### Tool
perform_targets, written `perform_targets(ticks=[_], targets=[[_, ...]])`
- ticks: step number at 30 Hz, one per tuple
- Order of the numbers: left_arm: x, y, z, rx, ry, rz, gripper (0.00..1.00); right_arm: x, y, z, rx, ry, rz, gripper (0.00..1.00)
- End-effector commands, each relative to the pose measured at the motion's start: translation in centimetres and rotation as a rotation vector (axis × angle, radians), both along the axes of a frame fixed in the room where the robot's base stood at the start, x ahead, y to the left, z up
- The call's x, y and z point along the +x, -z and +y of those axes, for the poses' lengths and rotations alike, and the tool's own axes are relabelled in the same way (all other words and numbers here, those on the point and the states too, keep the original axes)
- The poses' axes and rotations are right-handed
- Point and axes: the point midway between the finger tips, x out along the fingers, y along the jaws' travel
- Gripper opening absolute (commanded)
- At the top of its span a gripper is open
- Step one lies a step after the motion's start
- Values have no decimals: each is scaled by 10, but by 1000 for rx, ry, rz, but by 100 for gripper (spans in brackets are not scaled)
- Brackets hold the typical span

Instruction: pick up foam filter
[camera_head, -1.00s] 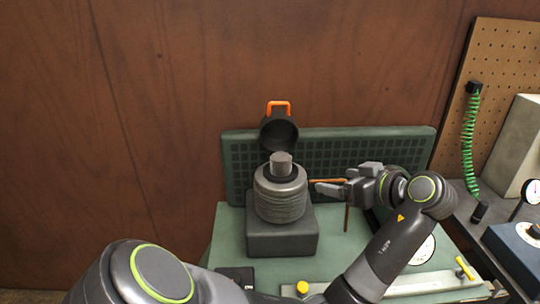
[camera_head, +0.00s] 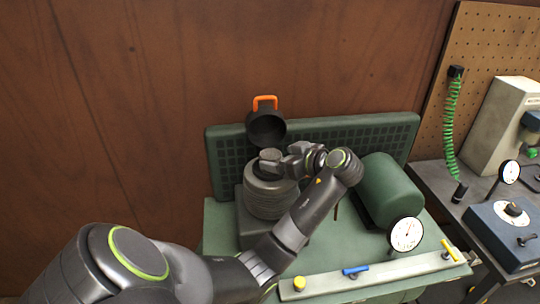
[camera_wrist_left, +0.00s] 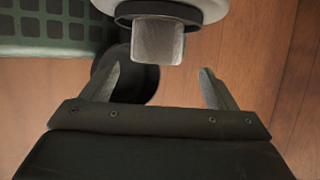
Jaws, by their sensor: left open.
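The foam filter appears to be the short grey cylinder (camera_head: 270,155) standing on top of a dark, ribbed round housing (camera_head: 268,196). In the left wrist view the grey cylinder (camera_wrist_left: 158,42) is just beyond the fingertips, roughly centred between them. My left gripper (camera_head: 290,160) is beside the top of the housing, right of the cylinder. It also shows in the left wrist view (camera_wrist_left: 162,74), open with nothing between its fingers. My left forearm hides part of the housing's right side. My right gripper is not in view.
A black cup-shaped cover with an orange handle (camera_head: 266,128) stands up behind the housing. A green cylindrical tank (camera_head: 388,190) and a white dial (camera_head: 405,234) are to the right on the green bench (camera_head: 335,256). A perforated green panel (camera_head: 370,134) stands behind.

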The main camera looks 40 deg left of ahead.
Motion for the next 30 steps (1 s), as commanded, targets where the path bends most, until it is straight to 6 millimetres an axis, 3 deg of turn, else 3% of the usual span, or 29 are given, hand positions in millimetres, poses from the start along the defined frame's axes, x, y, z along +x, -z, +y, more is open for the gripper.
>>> perform_targets(ticks=[4,15,23,30], targets=[[1,3,7,0,0,3,81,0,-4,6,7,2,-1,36],[8,29,44,1,-1,3,81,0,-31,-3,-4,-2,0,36],[9,33,47,-1,1,0,81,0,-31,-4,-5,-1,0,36],[9,33,47,-1,1,0,53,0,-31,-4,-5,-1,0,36]])
